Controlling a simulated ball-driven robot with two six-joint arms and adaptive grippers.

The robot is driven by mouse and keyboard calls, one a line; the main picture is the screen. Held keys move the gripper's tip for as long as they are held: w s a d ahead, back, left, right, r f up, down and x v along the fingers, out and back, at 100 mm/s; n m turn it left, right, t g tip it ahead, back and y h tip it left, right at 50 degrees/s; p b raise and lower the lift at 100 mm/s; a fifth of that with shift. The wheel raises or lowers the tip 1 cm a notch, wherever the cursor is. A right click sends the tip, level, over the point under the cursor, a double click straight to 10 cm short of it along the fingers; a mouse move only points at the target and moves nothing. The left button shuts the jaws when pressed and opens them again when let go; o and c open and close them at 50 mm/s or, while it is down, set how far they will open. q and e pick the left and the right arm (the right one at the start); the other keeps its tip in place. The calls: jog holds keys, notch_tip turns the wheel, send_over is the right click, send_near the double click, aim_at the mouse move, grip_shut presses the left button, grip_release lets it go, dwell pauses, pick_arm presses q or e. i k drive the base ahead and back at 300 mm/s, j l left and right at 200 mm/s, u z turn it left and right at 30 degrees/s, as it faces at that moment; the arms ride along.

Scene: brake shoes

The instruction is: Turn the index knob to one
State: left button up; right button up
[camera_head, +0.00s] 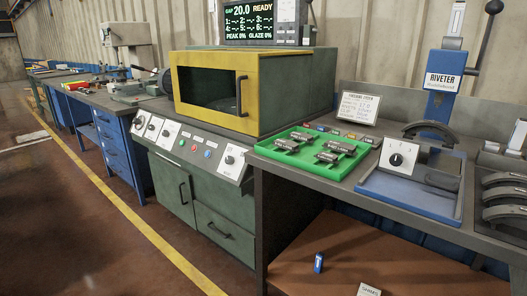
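A black knob (396,160) sits on a white dial plate (407,153) at the back left of the blue tray (410,200) on the right bench. Marks ring the knob, but they are too small to read. Another dark knob (229,160) is on a white plate at the right end of the sloped panel below the yellow-doored oven. Several more knobs are on white plates at that panel's left end. I cannot read which one is labelled index. Neither of my grippers is in view.
The yellow oven door (215,92) is closed. A green tray (313,152) with several metal parts lies left of the blue tray. A blue riveter (441,85) stands behind, and curved brake shoes (503,197) lie at right. The floor (60,220) is clear at left.

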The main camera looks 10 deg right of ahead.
aim_at(396, 160)
jog(key=z, duration=1.35)
